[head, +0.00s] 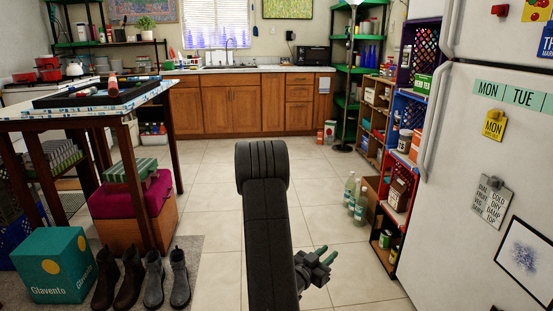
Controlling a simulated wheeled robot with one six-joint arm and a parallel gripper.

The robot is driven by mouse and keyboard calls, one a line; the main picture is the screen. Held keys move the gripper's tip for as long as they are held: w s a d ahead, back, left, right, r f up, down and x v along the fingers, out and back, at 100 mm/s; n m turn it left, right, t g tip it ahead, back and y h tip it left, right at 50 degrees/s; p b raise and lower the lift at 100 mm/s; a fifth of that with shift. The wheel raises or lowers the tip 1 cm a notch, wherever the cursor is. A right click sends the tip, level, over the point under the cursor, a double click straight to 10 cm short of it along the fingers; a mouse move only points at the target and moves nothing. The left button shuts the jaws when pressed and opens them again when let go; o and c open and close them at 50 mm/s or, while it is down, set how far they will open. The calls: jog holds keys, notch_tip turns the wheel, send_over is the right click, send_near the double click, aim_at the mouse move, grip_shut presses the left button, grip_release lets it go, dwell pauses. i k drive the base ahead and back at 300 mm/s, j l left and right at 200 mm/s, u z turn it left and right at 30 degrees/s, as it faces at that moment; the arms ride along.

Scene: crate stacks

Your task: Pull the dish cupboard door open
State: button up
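A row of brown wooden cupboards (231,108) runs under the counter along the far wall. Their visible doors and drawers look shut. I cannot tell which of them is the dish cupboard. My gripper (327,255) is low at the lower middle, far in front of the cupboards and over the tiled floor. My dark arm stands in the middle of the view and hides part of the floor.
A white fridge (460,180) and a shelf of stacked crates (408,70) line the right. Bottles (360,204) stand on the floor there. A table (70,115), boxes and boots (132,278) are at the left. The tiled floor (215,165) between is clear.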

aim_at(185, 106)
jog(key=i, duration=1.75)
jog(key=i+u, duration=0.15)
jog(key=i, duration=0.7)
jog(key=i+l+u, duration=0.15)
jog(key=i, duration=0.7)
jog(key=i+l+u, duration=0.1)
jog(key=i, duration=1.6)
jog(key=i+u, duration=0.2)
jog(key=i, duration=0.35)
jog(key=i+u, duration=0.2)
jog(key=i, duration=0.4)
jog(key=i+l+u, duration=0.15)
jog(key=i, duration=0.4)
jog(key=i+u, duration=0.2)
jog(key=i, duration=0.3)
jog(key=i+l+u, duration=0.1)
jog(key=i+u, duration=0.15)
jog(key=i, duration=0.25)
jog(key=i+l+u, duration=0.2)
jog(key=i, duration=0.3)
jog(key=i+l+u, duration=0.25)
jog(key=i, duration=0.2)
jog(key=i+l+u, duration=0.2)
jog(key=i+l, duration=0.15)
jog(key=i, duration=0.15)
